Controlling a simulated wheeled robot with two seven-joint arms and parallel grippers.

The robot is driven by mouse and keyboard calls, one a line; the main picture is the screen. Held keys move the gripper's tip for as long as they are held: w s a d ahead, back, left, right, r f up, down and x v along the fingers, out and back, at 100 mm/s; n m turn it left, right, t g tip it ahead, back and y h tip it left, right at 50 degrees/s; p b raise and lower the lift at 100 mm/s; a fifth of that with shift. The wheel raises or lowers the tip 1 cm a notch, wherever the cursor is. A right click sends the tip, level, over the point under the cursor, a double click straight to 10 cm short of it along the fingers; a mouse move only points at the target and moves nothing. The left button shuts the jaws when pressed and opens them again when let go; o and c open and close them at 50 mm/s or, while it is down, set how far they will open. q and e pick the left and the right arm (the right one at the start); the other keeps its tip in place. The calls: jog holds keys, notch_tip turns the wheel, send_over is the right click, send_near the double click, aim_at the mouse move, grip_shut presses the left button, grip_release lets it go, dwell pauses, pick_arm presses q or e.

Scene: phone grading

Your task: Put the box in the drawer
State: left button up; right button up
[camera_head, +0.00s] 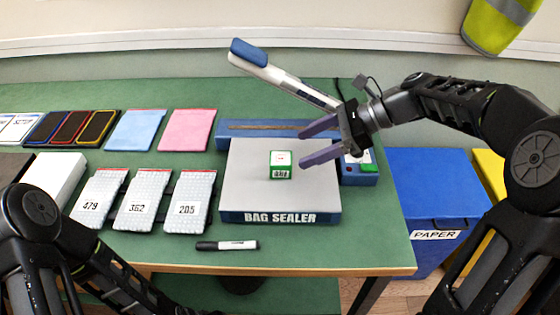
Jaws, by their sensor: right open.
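A small green and white box (281,165) with a printed label sits on the grey top of the bag sealer (240,190), near its middle. My right gripper (303,147) is open, its two purple-grey fingers pointing left. It is above and to the right of the small box, with nothing between the fingers. A larger plain white box (57,178) stands at the left of the table, partly behind my left arm. My left arm comes in at the lower left, but its gripper is out of view. No drawer can be made out.
The sealer's white and blue lever arm (285,80) is raised behind my right gripper. Numbered bubble bags (145,200), pink (187,130) and blue (136,130) pouches, phones (70,127) and a marker (227,245) lie on the green table. A blue PAPER bin (430,185) stands right.

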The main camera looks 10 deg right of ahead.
aim_at(282, 158)
jog(key=shift+x, duration=1.3)
jog(key=x, duration=0.5)
jog(key=shift+s+a+p, duration=0.1)
jog(key=shift+p, duration=0.2)
jog(key=shift+c, duration=0.2)
grip_shut()
jog(key=shift+r, duration=0.1)
